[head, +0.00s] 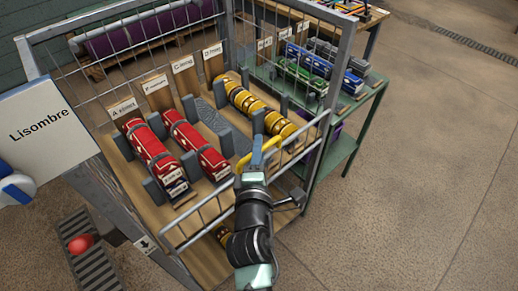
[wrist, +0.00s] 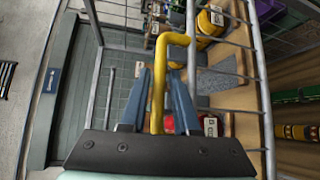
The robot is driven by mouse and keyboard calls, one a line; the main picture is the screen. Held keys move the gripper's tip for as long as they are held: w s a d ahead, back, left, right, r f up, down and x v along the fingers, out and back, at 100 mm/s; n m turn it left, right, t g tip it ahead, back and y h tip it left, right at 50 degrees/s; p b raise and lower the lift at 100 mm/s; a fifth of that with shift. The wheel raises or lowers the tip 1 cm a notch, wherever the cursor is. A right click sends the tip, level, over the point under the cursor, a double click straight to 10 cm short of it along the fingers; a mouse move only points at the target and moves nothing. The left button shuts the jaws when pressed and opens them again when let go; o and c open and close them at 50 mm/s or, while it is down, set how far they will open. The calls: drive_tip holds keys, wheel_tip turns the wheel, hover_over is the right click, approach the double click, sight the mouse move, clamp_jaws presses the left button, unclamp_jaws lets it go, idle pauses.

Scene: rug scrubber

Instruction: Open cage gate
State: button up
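The cage gate (head: 203,213) is a low grey wire panel with a metal top rail along the front of the cage. It stands across the front of the cage, and its bars also show in the wrist view (wrist: 256,60). A yellow U-shaped handle (head: 272,143) is on the gate. In the wrist view the handle (wrist: 158,75) runs between the two blue fingers of my gripper (wrist: 162,85). The fingers stand close on either side of the bar. I cannot tell whether they press on it. In the head view my gripper (head: 257,152) is at the handle.
Inside the cage, red rolls (head: 150,150) and a yellow roll (head: 255,105) lie between grey dividers. A green rack (head: 330,165) with blue and green items stands to the right. A "Lisombre" panel (head: 42,118) is at left. The floor (head: 420,170) at right is clear.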

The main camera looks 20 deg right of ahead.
drive_tip(key=shift+c, duration=0.2)
clamp_jaws()
idle(1.2)
